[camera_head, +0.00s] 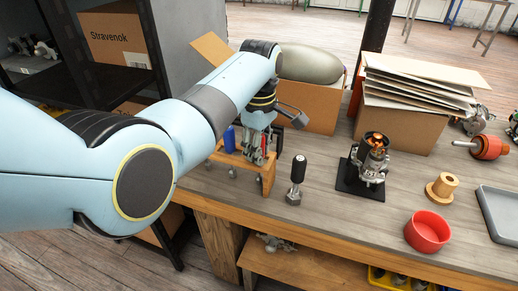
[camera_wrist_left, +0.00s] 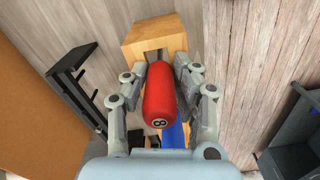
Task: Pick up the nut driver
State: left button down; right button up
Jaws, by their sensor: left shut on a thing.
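The nut driver (camera_wrist_left: 158,98) has a red handle with an "8" on its end. My left gripper (camera_wrist_left: 160,95) has its fingers closed on both sides of this handle. In the head view, my left gripper (camera_head: 257,148) is at the wooden rack (camera_head: 268,176) on the bench, and only bits of red show between its fingers. The rack also shows in the wrist view (camera_wrist_left: 150,38). The driver's shaft is hidden, so I cannot tell whether it sits in the rack. A blue handle (camera_head: 229,140) stands in the rack beside my gripper. My right gripper is not in view.
A black-handled tool (camera_head: 298,174) stands right of the rack. Cardboard boxes (camera_head: 398,124) stand behind.

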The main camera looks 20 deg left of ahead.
pick_arm(q)
jog(key=shift+r, duration=0.1)
jog(key=shift+r, duration=0.55)
notch_tip(320, 180, up, 12)
jog(key=shift+w+r, duration=0.1)
jog(key=shift+r, duration=0.05)
notch_tip(320, 180, up, 5)
jog(key=p, duration=0.3)
jog(key=shift+f, duration=0.2)
jog(key=c, duration=1.7)
grip_release()
grip_shut()
